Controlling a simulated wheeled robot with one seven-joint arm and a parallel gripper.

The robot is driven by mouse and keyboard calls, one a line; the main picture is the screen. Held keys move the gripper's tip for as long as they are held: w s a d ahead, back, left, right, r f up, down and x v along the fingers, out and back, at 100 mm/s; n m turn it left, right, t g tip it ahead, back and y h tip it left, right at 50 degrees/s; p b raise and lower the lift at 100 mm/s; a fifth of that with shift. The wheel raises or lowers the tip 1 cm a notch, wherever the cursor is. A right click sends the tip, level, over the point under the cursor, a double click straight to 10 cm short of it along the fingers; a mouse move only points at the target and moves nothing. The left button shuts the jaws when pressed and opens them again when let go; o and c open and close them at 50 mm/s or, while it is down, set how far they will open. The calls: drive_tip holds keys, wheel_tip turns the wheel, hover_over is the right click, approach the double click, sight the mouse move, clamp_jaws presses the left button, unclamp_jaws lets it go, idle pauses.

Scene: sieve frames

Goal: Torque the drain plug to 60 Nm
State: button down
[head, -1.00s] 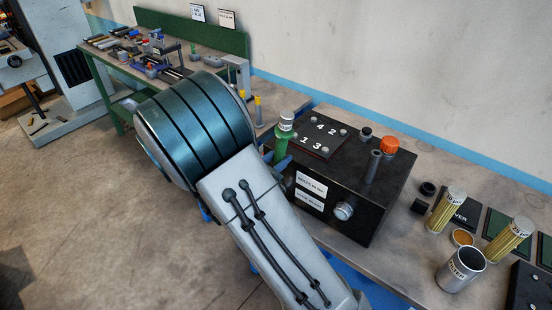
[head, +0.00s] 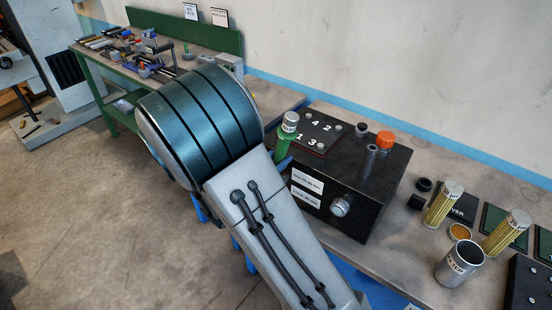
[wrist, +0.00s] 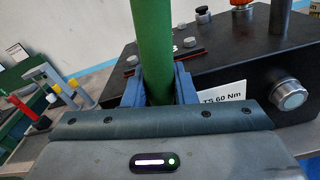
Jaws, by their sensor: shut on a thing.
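My gripper (wrist: 158,88) is shut on an upright green handle (wrist: 153,40), its blue fingers on either side of it. In the head view the green handle (head: 283,148) has a silver, marked top and stands at the left end of a black housing (head: 385,185). A silver round plug-like fitting (head: 340,206) sits low on the housing's front face and also shows in the wrist view (wrist: 290,96). It is apart from my gripper. A white label (wrist: 223,98) beside it ends in "60 Nm". The handle's lower end is hidden behind my gripper.
A numbered plate (head: 316,131) with bolts, an orange cap (head: 385,139) and a dark post (head: 370,160) are on the housing. Yellow filters (head: 443,205) and a silver cup (head: 460,264) stand to the right. A green bench (head: 185,44) with tools is behind left.

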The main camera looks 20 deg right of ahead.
drive_tip(key=shift+s+d+f+m+b, duration=0.1)
drive_tip(key=shift+s+d+m+b, duration=0.1)
drive_tip(key=shift+s+m+b, duration=0.1)
idle(0.4)
drive_tip(key=shift+s+d+f+m+b, duration=0.15)
drive_tip(key=shift+s+d+m+b, duration=0.3)
drive_tip(key=shift+b, duration=0.2)
drive_tip(key=shift+s+f, duration=0.1)
drive_tip(key=shift+s, duration=0.05)
drive_tip(key=shift+s+d+b, duration=0.15)
drive_tip(key=shift+b, duration=0.25)
drive_tip(key=shift+p, duration=0.3)
drive_tip(key=shift+w+a+r+n+p, duration=0.25)
drive_tip(key=shift+w+a+p, duration=0.1)
drive_tip(key=shift+w+p, duration=0.1)
